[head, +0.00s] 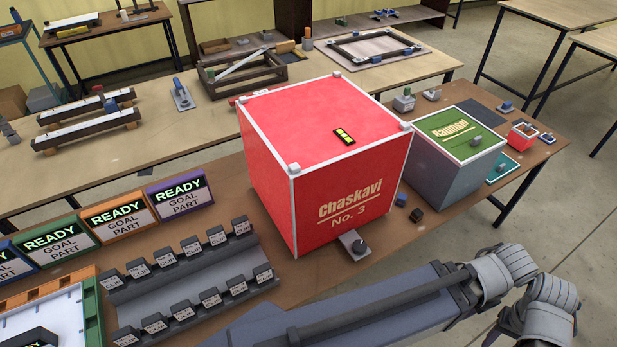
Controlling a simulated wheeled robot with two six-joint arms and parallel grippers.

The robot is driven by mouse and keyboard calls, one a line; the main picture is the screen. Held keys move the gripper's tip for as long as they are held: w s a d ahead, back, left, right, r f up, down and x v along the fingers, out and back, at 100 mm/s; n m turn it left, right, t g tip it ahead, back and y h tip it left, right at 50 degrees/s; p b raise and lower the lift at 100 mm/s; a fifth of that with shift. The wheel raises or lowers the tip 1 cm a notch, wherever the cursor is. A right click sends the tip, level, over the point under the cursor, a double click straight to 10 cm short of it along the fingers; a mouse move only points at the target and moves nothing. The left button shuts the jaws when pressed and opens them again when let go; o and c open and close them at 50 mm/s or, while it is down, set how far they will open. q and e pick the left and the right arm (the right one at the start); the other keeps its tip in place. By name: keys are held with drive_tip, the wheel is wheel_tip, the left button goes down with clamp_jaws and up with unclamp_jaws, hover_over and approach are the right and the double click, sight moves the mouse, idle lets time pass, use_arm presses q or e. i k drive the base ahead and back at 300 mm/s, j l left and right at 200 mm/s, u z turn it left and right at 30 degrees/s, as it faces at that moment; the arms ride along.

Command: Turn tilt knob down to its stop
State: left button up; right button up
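A large red box (262,150) with white edges, marked "Chaskavi No. 3", stands on the wooden bench (236,288). A dark round knob (358,246) sits on a small grey plate (347,240) at the foot of the box's front face. No label marks it as the tilt knob, and its turn position is too small to read. A yellow-and-black marker (344,136) lies on the box's top. One grey arm of mine crosses the bottom right, in front of the bench, with its wrist end at the right. Neither gripper's fingers show.
A green-topped box (446,168) marked "Raumsel" stands right of the red box. Small dark and blue blocks (416,214) lie between. Grey racks of labelled clips (190,265) and several READY signs (180,195) fill the left. A second bench (160,140) stands behind.

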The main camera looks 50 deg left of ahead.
sight(360, 247)
drive_tip(key=k+l+u, duration=0.15)
drive_tip(key=u, duration=1.6)
drive_tip(key=z, duration=0.45)
drive_tip(key=k+j, duration=0.05)
